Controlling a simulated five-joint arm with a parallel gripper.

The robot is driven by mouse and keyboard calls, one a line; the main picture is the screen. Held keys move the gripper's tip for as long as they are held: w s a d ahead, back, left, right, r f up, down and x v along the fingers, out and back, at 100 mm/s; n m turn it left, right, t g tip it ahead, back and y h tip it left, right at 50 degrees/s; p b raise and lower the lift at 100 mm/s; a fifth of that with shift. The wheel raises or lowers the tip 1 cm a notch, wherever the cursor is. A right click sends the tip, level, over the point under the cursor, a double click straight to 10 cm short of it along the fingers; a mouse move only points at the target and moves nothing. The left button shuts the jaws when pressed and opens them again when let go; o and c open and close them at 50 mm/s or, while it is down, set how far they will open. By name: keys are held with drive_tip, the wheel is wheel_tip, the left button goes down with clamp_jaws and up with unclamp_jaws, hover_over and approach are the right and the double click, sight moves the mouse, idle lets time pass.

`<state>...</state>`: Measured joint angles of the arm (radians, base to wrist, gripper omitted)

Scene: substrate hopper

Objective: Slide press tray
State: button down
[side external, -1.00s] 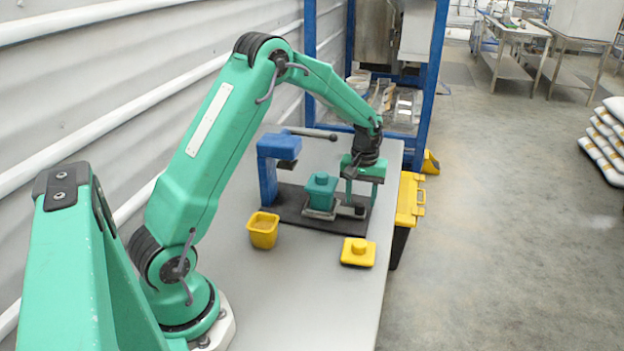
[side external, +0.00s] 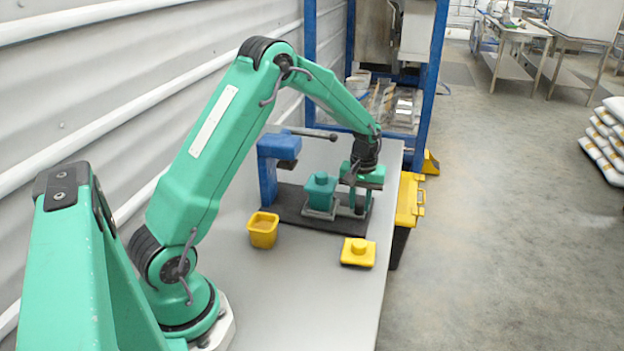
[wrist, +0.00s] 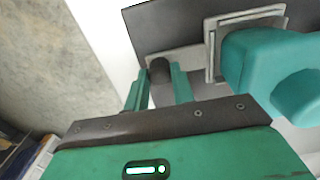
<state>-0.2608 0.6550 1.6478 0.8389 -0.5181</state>
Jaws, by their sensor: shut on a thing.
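The press tray (side external: 314,214) is a grey plate on the dark press base (side external: 287,207). A teal lidded block (side external: 321,190) stands on it; both also show in the wrist view, the tray (wrist: 211,45) beside the block (wrist: 262,62). A dark round handle (wrist: 158,70) sticks out on the tray's gripper side. My gripper (side external: 360,208) is low at the right end of the base, its two teal fingers shut on the handle. The blue press frame (side external: 268,178) with its dark lever stands to the left of the tray, and the tray is beside it.
A yellow cup (side external: 263,231) with brownish contents and a yellow lid (side external: 358,251) with a knob stand in front of the base. A yellow-topped bin (side external: 408,200) is past the table's right edge. The near tabletop (side external: 300,300) is clear.

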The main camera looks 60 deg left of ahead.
sight(324, 175)
drive_tip(key=s+a, duration=0.7)
drive_tip(key=c, duration=1.2)
unclamp_jaws()
drive_tip(key=shift+o, duration=0.2)
drive_tip(key=shift+r, duration=0.1)
drive_tip(key=shift+r, duration=3.9)
